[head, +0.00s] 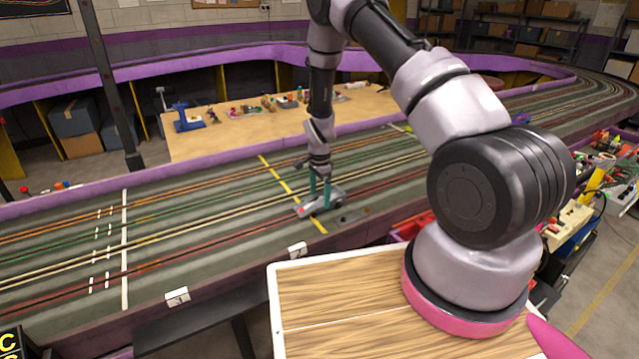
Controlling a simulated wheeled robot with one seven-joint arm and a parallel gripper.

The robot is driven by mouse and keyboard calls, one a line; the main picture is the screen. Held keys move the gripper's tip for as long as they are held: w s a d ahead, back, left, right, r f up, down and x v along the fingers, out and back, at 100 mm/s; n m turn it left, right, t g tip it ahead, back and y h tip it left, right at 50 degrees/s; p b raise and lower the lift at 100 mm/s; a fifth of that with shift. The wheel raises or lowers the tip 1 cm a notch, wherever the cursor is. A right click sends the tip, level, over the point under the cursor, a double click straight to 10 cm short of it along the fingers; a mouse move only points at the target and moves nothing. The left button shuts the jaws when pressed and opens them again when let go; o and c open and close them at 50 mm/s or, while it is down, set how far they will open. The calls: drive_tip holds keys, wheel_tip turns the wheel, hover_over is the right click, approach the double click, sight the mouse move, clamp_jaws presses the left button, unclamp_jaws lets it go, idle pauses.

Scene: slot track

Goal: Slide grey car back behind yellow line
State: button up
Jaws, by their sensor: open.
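The grey car (334,202) is on the slot track (200,222), near its front edge, with a red patch at its left end. The yellow line (284,184) runs across the track, and the car's left end overlaps it in this view, with the body lying mostly to the right. My gripper (320,192) points down at the car, with its teal fingers open. The fingers are at the car's body; I cannot tell whether they touch it. They hide part of the car.
A white line (124,255) and dashed marks cross the track at left. Purple barriers (130,177) edge the track. A workbench (240,140) with small parts stands behind it. The track left of the car is clear.

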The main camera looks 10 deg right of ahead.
sight(334, 195)
drive_tip(key=shift+f, duration=0.85)
drive_tip(key=c, duration=1.1)
drive_tip(key=o, duration=0.5)
drive_tip(key=shift+c, duration=0.7)
drive_tip(key=shift+w+d, duration=0.3)
drive_tip(key=shift+d, duration=0.6)
drive_tip(key=shift+w+d, duration=0.25)
drive_tip(key=shift+d, duration=0.7)
drive_tip(key=shift+w+d, duration=0.3)
drive_tip(key=shift+d, duration=0.6)
